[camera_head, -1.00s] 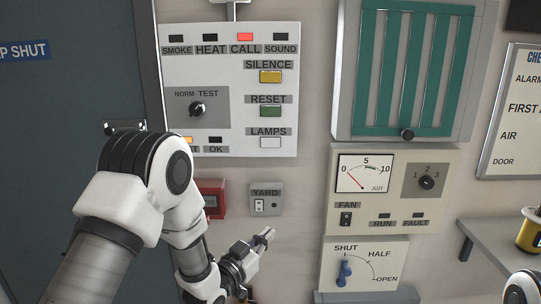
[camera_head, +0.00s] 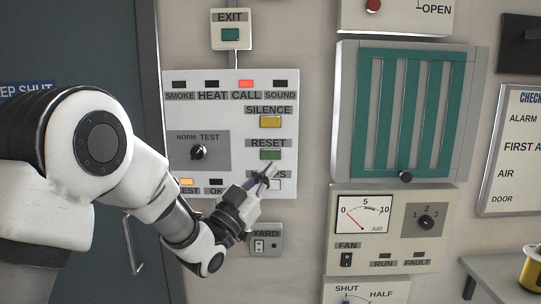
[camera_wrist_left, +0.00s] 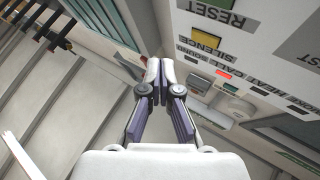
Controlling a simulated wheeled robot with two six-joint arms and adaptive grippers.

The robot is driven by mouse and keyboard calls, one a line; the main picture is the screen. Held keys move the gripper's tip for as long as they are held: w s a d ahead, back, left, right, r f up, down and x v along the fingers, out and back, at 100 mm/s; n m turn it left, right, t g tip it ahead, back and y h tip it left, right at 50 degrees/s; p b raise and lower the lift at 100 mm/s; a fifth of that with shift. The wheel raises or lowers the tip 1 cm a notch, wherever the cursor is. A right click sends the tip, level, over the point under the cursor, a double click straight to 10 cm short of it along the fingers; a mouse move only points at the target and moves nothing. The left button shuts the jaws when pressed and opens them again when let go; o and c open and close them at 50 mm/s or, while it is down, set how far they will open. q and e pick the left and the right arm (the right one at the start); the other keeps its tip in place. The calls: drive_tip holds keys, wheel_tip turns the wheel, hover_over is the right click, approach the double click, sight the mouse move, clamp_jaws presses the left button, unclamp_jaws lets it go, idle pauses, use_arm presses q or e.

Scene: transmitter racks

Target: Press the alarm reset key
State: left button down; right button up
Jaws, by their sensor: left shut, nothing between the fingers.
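The alarm panel (camera_head: 225,105) is a white plate on the wall with labelled lamps and keys. Its green RESET key (camera_head: 270,154) sits below the yellow SILENCE key (camera_head: 270,121) and above the white LAMPS key (camera_head: 275,184). The red CALL lamp (camera_head: 246,84) is lit. My left gripper (camera_head: 268,172) is shut and empty, its tips just below the RESET key in the head view. In the left wrist view the shut fingertips (camera_wrist_left: 155,75) lie beside the panel, with the green key (camera_wrist_left: 214,16) at the top. I cannot tell whether they touch the panel. My right gripper is not in view.
A NORM/TEST knob (camera_head: 198,152) is on the panel's left. The YARD switch (camera_head: 265,240) is below the panel. A green louvre (camera_head: 415,115) and a fan panel (camera_head: 388,230) are to the right. A shelf (camera_head: 490,270) juts out at lower right.

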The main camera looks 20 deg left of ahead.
use_arm(q)
drive_tip(key=p, duration=0.2)
approach(279, 146)
drive_tip(key=w+d+r, duration=0.2)
drive_tip(key=shift+w, duration=0.55)
drive_tip(key=shift+w+a, duration=0.1)
drive_tip(key=shift+w, duration=0.05)
idle(0.9)
drive_tip(key=shift+w, duration=0.25)
